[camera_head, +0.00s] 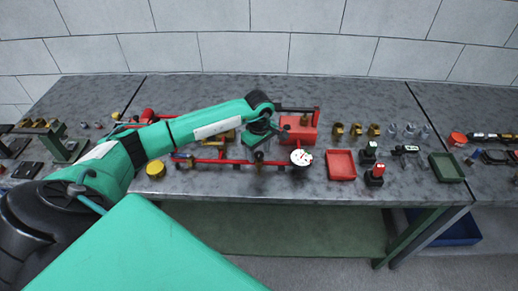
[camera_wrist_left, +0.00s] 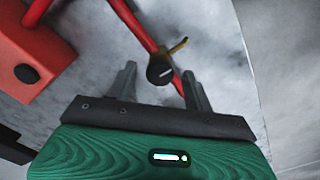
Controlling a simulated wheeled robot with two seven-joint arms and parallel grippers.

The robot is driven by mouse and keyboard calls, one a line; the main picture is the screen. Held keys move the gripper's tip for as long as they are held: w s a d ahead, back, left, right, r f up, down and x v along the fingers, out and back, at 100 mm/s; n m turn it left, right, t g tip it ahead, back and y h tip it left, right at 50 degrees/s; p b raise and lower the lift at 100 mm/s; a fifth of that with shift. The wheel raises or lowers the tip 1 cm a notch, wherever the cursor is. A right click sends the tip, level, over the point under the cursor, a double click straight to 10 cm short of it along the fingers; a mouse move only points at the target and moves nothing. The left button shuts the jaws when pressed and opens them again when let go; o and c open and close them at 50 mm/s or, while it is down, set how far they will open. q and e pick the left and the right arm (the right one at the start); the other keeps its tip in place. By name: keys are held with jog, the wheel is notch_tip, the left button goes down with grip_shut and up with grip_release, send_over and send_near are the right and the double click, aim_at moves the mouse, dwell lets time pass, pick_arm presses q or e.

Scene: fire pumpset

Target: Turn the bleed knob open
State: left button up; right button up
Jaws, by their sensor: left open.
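The bleed knob (camera_wrist_left: 160,70) is a dark round knob with a white line on its face, on a red pipe in the left wrist view. In the head view a small dark round thing (camera_head: 259,157) just below my gripper appears to be this knob. My left gripper (camera_head: 264,139) is above the red pipework. In the left wrist view my left gripper (camera_wrist_left: 158,75) is open, and the knob appears between its fingertips. I cannot tell whether the fingers touch it. A brass-coloured lever (camera_wrist_left: 179,46) shows just beyond the knob. My right gripper is out of view.
A red block (camera_head: 298,132) and a white-faced gauge (camera_head: 301,157) are close on the right. Beyond them are a red tray (camera_head: 341,165), brass fittings (camera_head: 356,130) and a green tray (camera_head: 446,167). Grey tabletop (camera_head: 230,185) is clear along the front edge.

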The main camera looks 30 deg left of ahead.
pick_arm(q)
jog(key=c, duration=1)
jog(key=shift+o, duration=0.2)
jog(key=shift+f, duration=0.1)
